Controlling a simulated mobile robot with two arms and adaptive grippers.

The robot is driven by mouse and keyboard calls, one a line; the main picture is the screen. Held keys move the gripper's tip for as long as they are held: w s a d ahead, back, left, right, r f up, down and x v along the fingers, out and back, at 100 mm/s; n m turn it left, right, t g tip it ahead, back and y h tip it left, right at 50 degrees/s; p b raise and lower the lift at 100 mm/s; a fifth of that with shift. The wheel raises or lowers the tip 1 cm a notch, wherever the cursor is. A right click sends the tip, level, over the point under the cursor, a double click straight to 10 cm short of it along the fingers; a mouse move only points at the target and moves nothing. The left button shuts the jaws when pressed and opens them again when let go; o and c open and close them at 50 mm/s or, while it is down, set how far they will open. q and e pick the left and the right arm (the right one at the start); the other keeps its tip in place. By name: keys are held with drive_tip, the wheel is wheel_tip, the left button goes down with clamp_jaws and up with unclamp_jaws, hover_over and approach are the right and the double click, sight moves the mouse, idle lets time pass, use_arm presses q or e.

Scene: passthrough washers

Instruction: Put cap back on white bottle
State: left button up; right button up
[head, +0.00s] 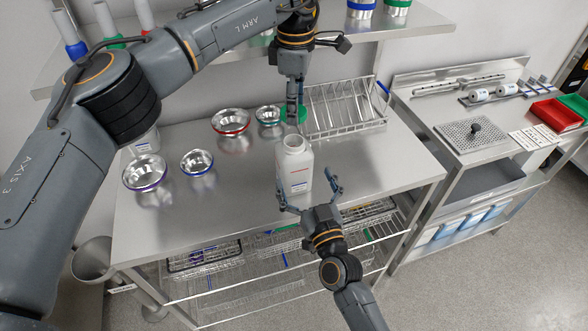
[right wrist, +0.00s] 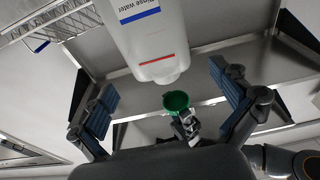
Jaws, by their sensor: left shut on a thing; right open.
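The white bottle (head: 296,172) stands upright near the table's front edge, its mouth open. In the right wrist view the bottle (right wrist: 142,32) appears upside down, with its label and red line showing. My left gripper (head: 297,112) is shut on the green cap (head: 302,115), above and behind the bottle mouth and apart from it. The cap also shows in the right wrist view (right wrist: 176,102), close to the bottle neck in the picture. My right gripper (head: 308,187) is open, with one finger on each side of the bottle; I cannot tell if they touch it.
Several metal bowls with coloured rims, such as a red-rimmed one (head: 231,122), stand at the left and back of the table (head: 225,215). A wire rack (head: 345,108) stands behind on the right. The tabletop right of the bottle is clear.

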drive_tip(key=x, duration=0.7)
drive_tip(key=shift+w, duration=0.35)
drive_tip(key=c, duration=1.7)
use_arm(q)
hover_over(295, 140)
drive_tip(key=shift+f, duration=2.55)
drive_tip(key=shift+f, duration=0.85)
drive_tip(key=shift+f, duration=0.55)
